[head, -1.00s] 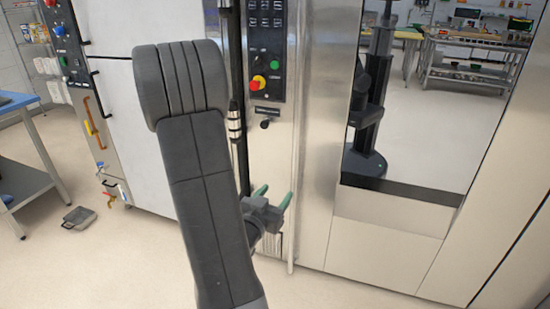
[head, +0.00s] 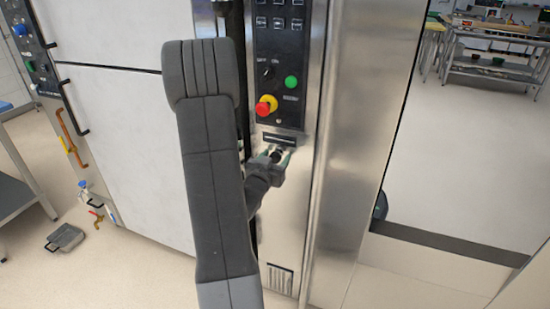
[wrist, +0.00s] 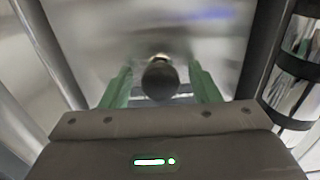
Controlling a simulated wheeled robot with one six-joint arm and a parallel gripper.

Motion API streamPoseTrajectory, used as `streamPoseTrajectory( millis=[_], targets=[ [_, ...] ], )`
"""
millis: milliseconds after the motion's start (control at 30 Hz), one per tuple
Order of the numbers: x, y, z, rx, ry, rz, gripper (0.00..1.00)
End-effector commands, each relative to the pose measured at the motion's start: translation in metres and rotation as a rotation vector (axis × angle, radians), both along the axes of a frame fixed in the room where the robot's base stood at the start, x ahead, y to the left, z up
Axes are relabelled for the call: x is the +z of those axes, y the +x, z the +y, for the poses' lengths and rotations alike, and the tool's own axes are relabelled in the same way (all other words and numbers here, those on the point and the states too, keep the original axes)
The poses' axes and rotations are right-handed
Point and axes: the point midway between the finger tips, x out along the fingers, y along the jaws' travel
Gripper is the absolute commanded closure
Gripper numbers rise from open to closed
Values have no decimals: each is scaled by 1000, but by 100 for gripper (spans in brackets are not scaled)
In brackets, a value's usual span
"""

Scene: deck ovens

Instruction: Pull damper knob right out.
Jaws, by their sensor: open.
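The damper knob is a dark round knob on a short stem below the control panel. It shows in the head view (head: 277,155), partly hidden by my gripper, and in the wrist view (wrist: 160,77). My gripper (head: 277,158) is at the knob, with its green fingertips on either side of it. In the wrist view my gripper (wrist: 160,88) is open, with one green finger left of the knob and one right of it. Gaps show between the knob and both fingers, so it is not gripped.
The control panel (head: 283,60) above carries a red and yellow emergency button (head: 266,105) and a green button (head: 291,82). A dark label strip (head: 282,138) sits just above the knob. A large pale oven door (head: 120,130) is on the left. A steel column (head: 345,150) is on the right.

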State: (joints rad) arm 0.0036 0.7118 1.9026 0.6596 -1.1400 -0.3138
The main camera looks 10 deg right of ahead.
Motion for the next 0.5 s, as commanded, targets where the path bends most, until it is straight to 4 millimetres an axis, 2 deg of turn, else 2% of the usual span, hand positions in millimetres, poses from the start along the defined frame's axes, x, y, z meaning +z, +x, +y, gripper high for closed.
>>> streamPoseTrajectory(
  millis=[233, 500],
  targets=[
    [0, 1, 0, 0, 0, 0, 44],
    [0, 1, 0, 0, 0, 0, 97]
  ],
)
